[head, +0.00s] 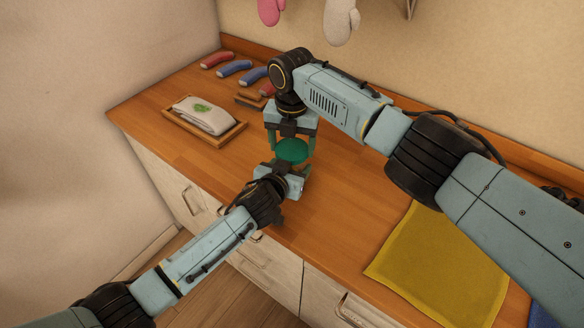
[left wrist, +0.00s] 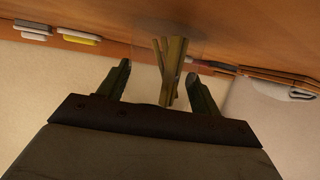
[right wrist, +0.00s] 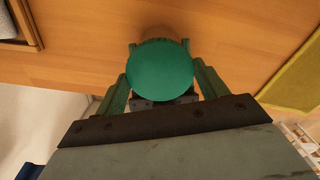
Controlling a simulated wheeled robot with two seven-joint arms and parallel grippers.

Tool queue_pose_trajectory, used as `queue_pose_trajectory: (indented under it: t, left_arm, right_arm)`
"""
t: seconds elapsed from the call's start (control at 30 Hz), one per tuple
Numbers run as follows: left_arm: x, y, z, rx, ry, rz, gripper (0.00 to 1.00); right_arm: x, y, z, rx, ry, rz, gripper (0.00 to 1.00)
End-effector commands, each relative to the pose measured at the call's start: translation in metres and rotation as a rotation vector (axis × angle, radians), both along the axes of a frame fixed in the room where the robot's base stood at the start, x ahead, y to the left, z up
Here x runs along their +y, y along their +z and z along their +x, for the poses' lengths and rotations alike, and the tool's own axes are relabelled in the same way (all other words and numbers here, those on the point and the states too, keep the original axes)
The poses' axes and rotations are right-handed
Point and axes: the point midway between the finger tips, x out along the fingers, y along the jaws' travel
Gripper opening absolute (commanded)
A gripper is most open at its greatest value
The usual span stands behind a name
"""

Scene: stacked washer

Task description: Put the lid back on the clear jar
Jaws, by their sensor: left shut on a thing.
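The clear jar (left wrist: 176,60) shows in the left wrist view with brownish sticks inside it. My left gripper (left wrist: 158,70) has a finger on each side of the jar and is shut on it. In the head view, the left gripper (head: 284,174) is low over the counter. The round green lid (head: 292,151) is level above the left gripper, over the jar's place.
A wooden tray (head: 240,128) with a folded white cloth lies at the left. Red and blue rolled items (head: 235,68) lie behind it. A yellow cloth (head: 435,268) lies at the right. Mitts (head: 341,20) hang on the wall. The counter before the yellow cloth is clear.

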Motion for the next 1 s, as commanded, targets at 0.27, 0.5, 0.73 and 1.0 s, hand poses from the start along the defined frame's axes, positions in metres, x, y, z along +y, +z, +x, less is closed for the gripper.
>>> queue_pose_trajectory:
  t: [0.27, 0.5, 0.73, 1.0]
  left_arm:
    - [0.0003, -0.0005, -0.0001, 0.001, 0.001, 0.001, 0.01]
    - [0.0003, -0.0006, -0.0001, 0.001, 0.001, 0.001, 0.01]
    - [0.0003, -0.0006, -0.0002, 0.001, 0.001, 0.001, 0.01]
    - [0.0003, -0.0006, -0.0002, 0.001, 0.001, 0.001, 0.01]
  right_arm:
    - [0.0001, 0.0, -0.0002, 0.0, -0.067, 0.0, 0.44]
    - [0.0009, -0.0003, -0.0005, 0.001, -0.489, 0.002, 0.44]
    - [0.0006, -0.0003, -0.0003, 0.001, -0.919, 0.002, 0.44]
    - [0.0, -0.0003, -0.0002, 0.0, -1.133, 0.0, 0.43]
